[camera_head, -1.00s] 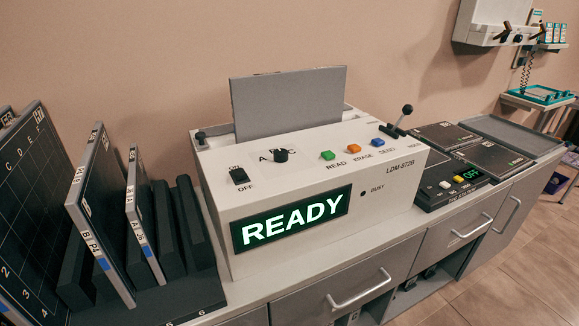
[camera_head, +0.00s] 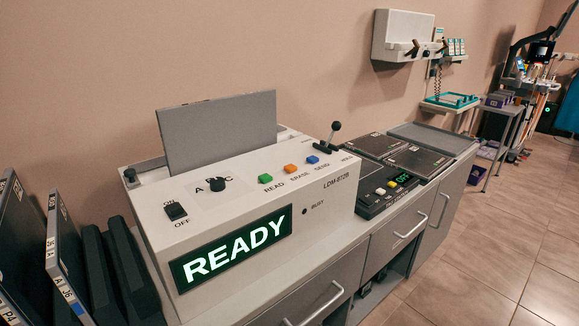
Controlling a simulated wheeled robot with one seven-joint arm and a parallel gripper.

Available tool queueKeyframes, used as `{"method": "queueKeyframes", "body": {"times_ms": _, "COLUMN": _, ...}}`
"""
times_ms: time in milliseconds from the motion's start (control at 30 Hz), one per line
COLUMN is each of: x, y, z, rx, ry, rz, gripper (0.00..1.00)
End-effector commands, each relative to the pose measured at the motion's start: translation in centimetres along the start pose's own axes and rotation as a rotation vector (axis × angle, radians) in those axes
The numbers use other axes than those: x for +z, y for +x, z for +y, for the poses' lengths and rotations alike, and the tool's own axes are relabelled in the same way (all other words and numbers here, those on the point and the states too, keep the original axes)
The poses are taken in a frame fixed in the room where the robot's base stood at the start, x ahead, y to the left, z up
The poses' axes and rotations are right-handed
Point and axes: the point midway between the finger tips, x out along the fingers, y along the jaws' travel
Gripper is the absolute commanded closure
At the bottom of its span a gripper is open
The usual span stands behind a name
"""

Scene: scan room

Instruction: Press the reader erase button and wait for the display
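The reader (camera_head: 320,195) is a white box marked LDM-872B on the counter. Its green-lit display (camera_head: 232,248) shows READY. On its sloped top are a green READ button (camera_head: 265,178), an orange ERASE button (camera_head: 291,169) and a blue SEND button (camera_head: 313,160). An ON/OFF switch (camera_head: 176,210) and a rotary knob (camera_head: 217,184) sit to their left. The BUSY lamp (camera_head: 305,211) looks dark. A grey plate (camera_head: 218,130) stands upright out of the reader's top. My gripper is not in view.
Dark plates stand in a rack (camera_head: 110,275) at the left. A small black unit (camera_head: 385,193) reading OFF and flat dark plates (camera_head: 417,161) lie right of the reader. Drawer handles (camera_head: 412,227) jut from the counter front. Open tiled floor (camera_head: 500,235) lies at the right.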

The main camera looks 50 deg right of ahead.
Motion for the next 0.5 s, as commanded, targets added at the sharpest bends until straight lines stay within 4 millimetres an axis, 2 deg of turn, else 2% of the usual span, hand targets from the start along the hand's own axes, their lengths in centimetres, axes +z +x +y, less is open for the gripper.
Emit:
{"method": "queueKeyframes", "body": {"times_ms": 133, "x": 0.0, "y": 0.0, "z": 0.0, "rx": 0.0, "ry": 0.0, "rz": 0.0, "gripper": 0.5}}
{"method": "queueKeyframes", "body": {"times_ms": 500, "x": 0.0, "y": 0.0, "z": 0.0, "rx": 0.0, "ry": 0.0, "rz": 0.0, "gripper": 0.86}}
